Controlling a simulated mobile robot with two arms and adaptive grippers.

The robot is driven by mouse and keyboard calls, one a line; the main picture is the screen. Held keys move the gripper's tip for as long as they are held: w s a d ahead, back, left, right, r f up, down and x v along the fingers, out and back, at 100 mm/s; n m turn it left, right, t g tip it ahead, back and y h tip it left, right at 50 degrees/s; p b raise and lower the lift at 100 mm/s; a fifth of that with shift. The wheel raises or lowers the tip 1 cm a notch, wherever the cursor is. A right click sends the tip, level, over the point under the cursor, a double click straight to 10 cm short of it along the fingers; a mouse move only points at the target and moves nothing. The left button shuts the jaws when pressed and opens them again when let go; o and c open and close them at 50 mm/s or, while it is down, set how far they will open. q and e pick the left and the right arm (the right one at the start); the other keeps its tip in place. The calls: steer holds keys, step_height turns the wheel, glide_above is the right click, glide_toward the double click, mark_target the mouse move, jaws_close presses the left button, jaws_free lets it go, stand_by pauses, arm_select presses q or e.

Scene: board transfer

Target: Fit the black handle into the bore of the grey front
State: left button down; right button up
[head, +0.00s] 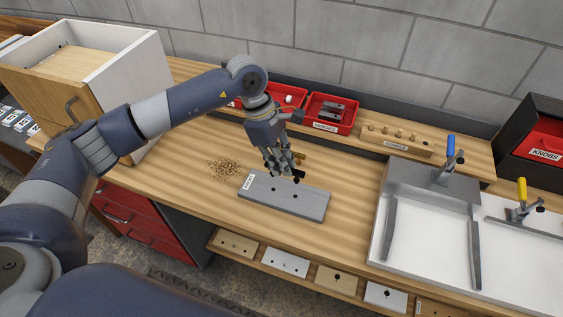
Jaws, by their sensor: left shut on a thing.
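The grey front (313,207) lies flat on the wooden bench, with a white label at its left end and two dark bores near its middle. My left gripper (287,171) points down over the back edge of the front. It is shut on the black handle (296,180), of which only a small dark part shows below the fingers. The fingers hide the rest. I cannot tell whether the handle touches the front; it appears just behind the bores. My right gripper is not in view.
A heap of small brown bits (222,168) lies left of the front. Red bins (345,129) and a wooden peg block (372,139) stand behind. A metal fixture with clamps (415,182) is at the right, an open drawer box (150,70) at the left.

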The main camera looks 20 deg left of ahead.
arm_select(q)
step_height(320, 180, down, 3)
steer(key=shift+f+b, duration=0.1)
steer(key=shift+b, duration=1.1)
steer(key=shift+f+b, duration=0.95)
steer(key=shift+f, duration=0.05)
steer(key=shift+b, duration=0.3)
steer(key=shift+b, duration=0.35)
steer(key=shift+b, duration=0.35)
